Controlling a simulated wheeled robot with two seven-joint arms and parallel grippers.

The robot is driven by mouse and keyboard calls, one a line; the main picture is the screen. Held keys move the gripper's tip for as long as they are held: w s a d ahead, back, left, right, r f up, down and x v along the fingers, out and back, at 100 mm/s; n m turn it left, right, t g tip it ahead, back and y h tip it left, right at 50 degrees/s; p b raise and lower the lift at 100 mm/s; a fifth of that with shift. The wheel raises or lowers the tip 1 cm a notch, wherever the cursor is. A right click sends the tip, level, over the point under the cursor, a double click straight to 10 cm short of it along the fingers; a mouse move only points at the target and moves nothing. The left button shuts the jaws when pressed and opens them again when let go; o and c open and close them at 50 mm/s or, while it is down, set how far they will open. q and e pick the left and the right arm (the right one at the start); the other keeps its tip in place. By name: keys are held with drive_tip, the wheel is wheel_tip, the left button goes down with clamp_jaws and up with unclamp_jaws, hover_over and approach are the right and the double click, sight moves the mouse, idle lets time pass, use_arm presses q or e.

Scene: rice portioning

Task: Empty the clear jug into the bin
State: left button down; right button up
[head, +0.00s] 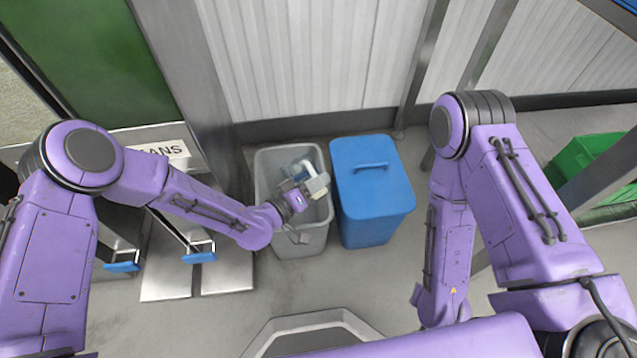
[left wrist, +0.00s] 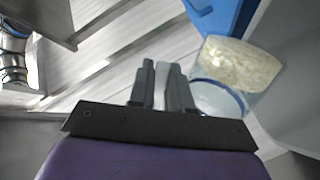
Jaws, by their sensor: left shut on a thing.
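The clear jug (head: 299,167) is at my left gripper (head: 309,184), over the open grey bin (head: 287,244) in the head view. The gripper is shut on the jug and partly hides it. In the left wrist view, the clear jug (left wrist: 211,99) is beside the dark fingers (left wrist: 160,75), with pale grains visible in it. It looks tilted; I cannot tell whether grains are falling.
A lidded blue bin (head: 372,200) stands just right of the grey bin. A metal cabinet with blue-handled parts (head: 200,257) is at the left. A ribbed wall (head: 300,60) rises behind. A green crate (head: 585,155) is at the far right. Floor in front is clear.

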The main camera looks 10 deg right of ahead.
sight(310, 169)
use_arm(q)
drive_tip(key=shift+w+a+r+n+p, duration=0.15)
drive_tip(key=shift+r+n+p, duration=0.15)
drive_tip(key=shift+r, duration=0.2)
drive_tip(key=shift+w+a+r+n+p, duration=0.1)
drive_tip(key=shift+r+n+p, duration=0.15)
drive_tip(key=shift+r, duration=0.2)
drive_tip(key=shift+w+a+r+n+g+p, duration=0.3)
drive_tip(key=shift+w+r+n+p, duration=0.15)
drive_tip(key=shift+r+n, duration=0.2)
drive_tip(key=shift+w+a+r+n+g+p, duration=0.15)
drive_tip(key=shift+w+r+n+g+p, duration=0.15)
drive_tip(key=shift+w+r+n, duration=0.3)
drive_tip(key=shift+w+a+r+n+g+h+p, duration=0.25)
drive_tip(key=shift+w+a+r+n, duration=0.2)
drive_tip(key=shift+w+r+n, duration=0.25)
drive_tip(key=shift+w+a+r+n+g+h+p, duration=0.15)
drive_tip(key=shift+w+a+r+n+g, duration=0.2)
drive_tip(key=shift+w+r+n, duration=0.35)
